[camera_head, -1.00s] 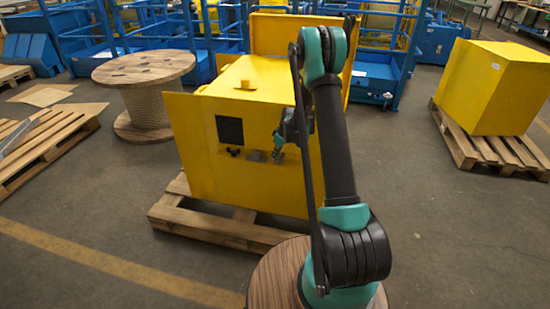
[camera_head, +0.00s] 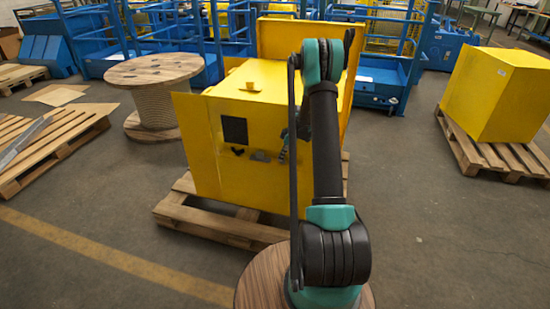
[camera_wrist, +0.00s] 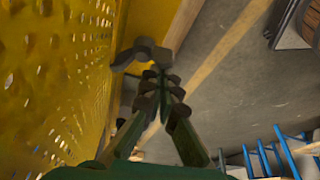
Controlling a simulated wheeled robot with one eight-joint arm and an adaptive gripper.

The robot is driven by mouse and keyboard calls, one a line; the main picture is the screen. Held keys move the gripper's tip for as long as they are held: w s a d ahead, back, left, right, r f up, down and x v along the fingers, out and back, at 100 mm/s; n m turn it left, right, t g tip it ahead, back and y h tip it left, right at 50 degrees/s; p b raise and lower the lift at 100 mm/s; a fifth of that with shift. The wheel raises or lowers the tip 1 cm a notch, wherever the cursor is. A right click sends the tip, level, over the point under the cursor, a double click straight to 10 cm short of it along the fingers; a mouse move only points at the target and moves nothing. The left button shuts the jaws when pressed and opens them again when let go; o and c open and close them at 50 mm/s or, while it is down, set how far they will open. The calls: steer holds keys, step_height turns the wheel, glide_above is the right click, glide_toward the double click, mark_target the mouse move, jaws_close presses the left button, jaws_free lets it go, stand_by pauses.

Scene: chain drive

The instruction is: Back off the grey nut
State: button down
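A grey nut (camera_head: 261,156), small and flat-looking, sits on the front face of the yellow box (camera_head: 209,160). A black winged part (camera_head: 238,151) is left of it, below a black square panel. My gripper (camera_head: 283,154) is close to the face, just right of the grey nut and apart from it in the picture. In the wrist view my gripper's fingers (camera_wrist: 160,78) point up with their tips close together. A dark grey lobed part (camera_wrist: 145,51) shows just beyond the tips; I cannot tell whether they touch it. Whether the fingers are fully shut is unclear.
The box stands on a wooden pallet (camera_head: 225,226). Its yellow wall (camera_wrist: 45,80) fills the left of the wrist view. A cable reel (camera_head: 155,72) stands behind left, and another yellow box (camera_head: 497,95) on a pallet at right. Floor between is clear.

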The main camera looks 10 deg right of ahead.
steer(key=shift+s+d, duration=0.1)
steer(key=shift+d, duration=0.25)
stand_by(0.7)
